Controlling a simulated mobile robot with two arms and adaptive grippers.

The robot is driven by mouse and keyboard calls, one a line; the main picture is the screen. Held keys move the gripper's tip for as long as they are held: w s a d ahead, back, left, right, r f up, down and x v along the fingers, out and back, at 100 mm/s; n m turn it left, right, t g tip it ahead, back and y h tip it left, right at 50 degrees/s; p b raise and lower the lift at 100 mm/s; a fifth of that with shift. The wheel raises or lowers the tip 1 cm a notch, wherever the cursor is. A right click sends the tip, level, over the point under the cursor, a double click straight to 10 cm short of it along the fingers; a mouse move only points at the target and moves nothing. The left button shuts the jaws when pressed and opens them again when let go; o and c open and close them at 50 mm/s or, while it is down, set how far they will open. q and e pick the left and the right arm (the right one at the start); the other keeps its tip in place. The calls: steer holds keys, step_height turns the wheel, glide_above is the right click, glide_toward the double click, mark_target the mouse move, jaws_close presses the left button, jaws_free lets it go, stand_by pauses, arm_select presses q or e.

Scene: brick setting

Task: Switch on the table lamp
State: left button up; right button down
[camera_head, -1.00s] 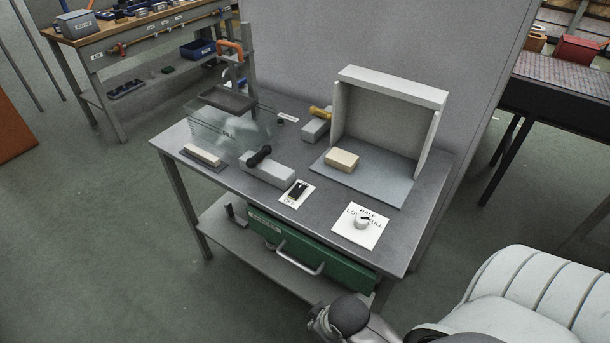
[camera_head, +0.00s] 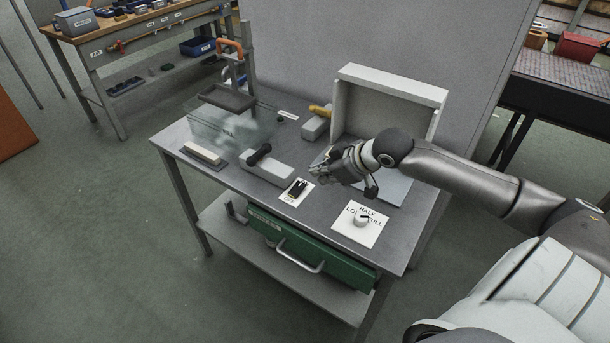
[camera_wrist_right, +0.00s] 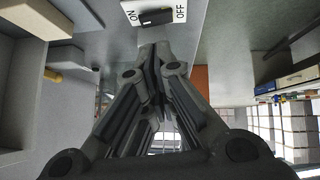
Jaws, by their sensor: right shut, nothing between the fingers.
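A black switch (camera_head: 295,188) sits on a white plate marked ON and OFF, on the grey workbench. It also shows at the top edge of the right wrist view (camera_wrist_right: 155,17), with ON at its left and OFF at its right. My right gripper (camera_head: 318,174) is shut and empty. It hangs above the bench, just right of and behind the switch, seemingly apart from it. In the right wrist view its closed fingertips (camera_wrist_right: 154,50) point toward the switch plate. I cannot make out a table lamp in these views. My left gripper is not in view.
A white plate with a round knob (camera_head: 361,220) marked LOW, HALF, FULL lies right of the switch. A grey block with a black handle (camera_head: 264,167) stands left of it. An open white box (camera_head: 392,88) is behind my arm. A green drawer (camera_head: 310,257) is below.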

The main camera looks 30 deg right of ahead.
steer(key=r, duration=0.1)
steer(key=w+d+r, duration=0.1)
steer(key=r, duration=0.1)
steer(key=shift+w+d+t, duration=0.25)
steer(key=shift+d+t, duration=0.05)
steer(key=shift+d, duration=0.05)
steer(key=shift+f, duration=0.1)
steer(key=p, duration=0.1)
glide_above(305, 186)
steer(key=f, duration=0.6)
steer(key=shift+a+f, duration=0.25)
steer(key=shift+f, duration=0.05)
steer(key=f, duration=0.3)
steer(key=shift+d+f+p, duration=0.2)
steer(key=shift+f+p, duration=0.05)
steer(key=shift+p, duration=0.05)
steer(key=shift+d+f, duration=0.1)
steer(key=shift+f, duration=0.3)
steer(key=shift+w, duration=0.1)
